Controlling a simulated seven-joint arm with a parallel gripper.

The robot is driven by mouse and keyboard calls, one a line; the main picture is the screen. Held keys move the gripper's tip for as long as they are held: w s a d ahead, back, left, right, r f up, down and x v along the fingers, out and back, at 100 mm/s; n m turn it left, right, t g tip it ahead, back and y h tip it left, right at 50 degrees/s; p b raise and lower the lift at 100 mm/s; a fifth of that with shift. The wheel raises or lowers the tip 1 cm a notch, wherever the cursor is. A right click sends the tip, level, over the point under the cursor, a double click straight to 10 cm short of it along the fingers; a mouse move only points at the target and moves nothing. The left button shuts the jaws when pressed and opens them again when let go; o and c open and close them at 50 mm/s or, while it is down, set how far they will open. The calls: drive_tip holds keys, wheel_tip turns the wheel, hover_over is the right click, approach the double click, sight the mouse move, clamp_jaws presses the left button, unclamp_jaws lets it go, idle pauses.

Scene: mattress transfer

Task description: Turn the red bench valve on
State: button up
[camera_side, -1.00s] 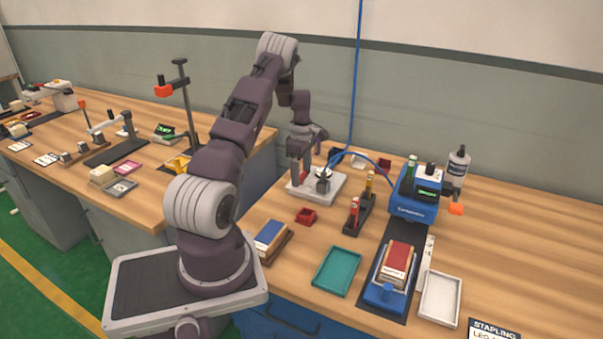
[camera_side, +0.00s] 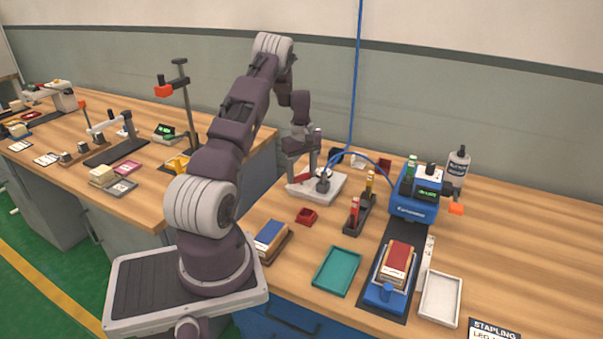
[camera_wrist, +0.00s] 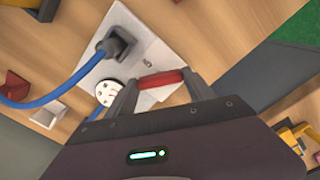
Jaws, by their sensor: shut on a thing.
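The red valve handle (camera_wrist: 163,79) is a short red bar over a pale mounting plate (camera_wrist: 158,52), seen in the wrist view. My gripper (camera_wrist: 161,84) is shut on it, with one finger at each end of the bar. In the side view my gripper (camera_side: 303,176) is low over the plate (camera_side: 331,188) at the back of the bench, and a bit of the red handle (camera_side: 302,179) shows between the fingers. A white round gauge (camera_wrist: 108,92) and a dark fitting (camera_wrist: 118,44) with a blue hose (camera_wrist: 62,92) sit beside the handle.
The blue hose (camera_side: 345,157) arcs right from the fitting to a blue stapling machine (camera_side: 410,205). A small red bin (camera_side: 306,216), a dark rack (camera_side: 359,215) and a teal tray (camera_side: 337,271) stand in front.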

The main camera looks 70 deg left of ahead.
sight(302, 175)
drive_tip(key=m, duration=0.5)
drive_tip(key=shift+m, duration=0.3)
drive_tip(key=m, duration=0.5)
drive_tip(key=shift+m, duration=0.3)
drive_tip(key=o, duration=1.4)
drive_tip(key=shift+r, duration=0.1)
wheel_tip(302, 175, up, 7)
drive_tip(key=shift+f, duration=0.1)
